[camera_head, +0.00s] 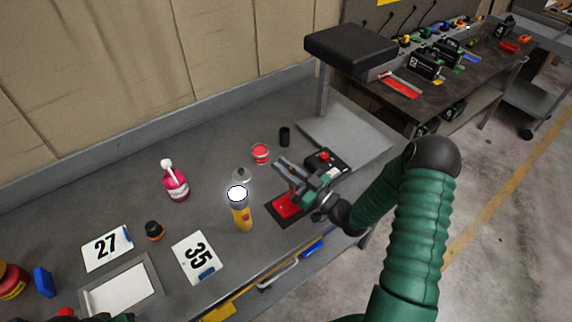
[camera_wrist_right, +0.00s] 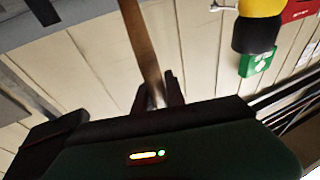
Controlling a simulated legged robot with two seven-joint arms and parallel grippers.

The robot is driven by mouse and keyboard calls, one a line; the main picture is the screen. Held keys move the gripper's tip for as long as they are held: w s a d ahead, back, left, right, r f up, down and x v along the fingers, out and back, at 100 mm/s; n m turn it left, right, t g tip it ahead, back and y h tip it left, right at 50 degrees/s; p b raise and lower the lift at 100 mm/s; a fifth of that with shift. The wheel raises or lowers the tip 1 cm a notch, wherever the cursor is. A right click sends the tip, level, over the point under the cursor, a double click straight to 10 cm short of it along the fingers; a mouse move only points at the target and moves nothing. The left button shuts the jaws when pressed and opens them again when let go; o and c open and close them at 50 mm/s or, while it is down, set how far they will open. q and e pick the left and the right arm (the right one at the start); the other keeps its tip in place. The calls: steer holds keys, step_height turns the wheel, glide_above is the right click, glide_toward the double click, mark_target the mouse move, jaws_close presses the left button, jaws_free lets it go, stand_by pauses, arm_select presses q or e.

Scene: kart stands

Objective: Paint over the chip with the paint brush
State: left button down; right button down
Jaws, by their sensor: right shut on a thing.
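My right gripper (camera_head: 284,172) is shut on the paint brush, above and just behind a red panel (camera_head: 286,206) on a dark mat. In the right wrist view, the brush's brown wooden handle (camera_wrist_right: 141,42) runs between the fingers (camera_wrist_right: 158,95). The bristles are hidden or too small to tell. An open tin of red paint (camera_head: 260,154) stands to the left of and behind the gripper. I cannot make out the chip on the panel. My left gripper is not in view; only a dark green bit shows at the bottom left edge.
A lit yellow flashlight (camera_head: 242,217) stands left of the panel. A pink spray bottle (camera_head: 175,180), a black cylinder (camera_head: 284,136), number cards 27 (camera_head: 106,246) and 35 (camera_head: 198,257), and a black box with a red knob (camera_head: 327,161) are on the grey bench.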

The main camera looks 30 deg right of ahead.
steer(key=shift+a, duration=0.2)
steer(key=shift+d, duration=0.1)
steer(key=shift+d, duration=0.7)
steer(key=shift+w+d, duration=0.1)
steer(key=shift+d, duration=0.05)
steer(key=shift+d, duration=0.55)
steer(key=shift+a, duration=0.1)
steer(key=shift+a, duration=0.85)
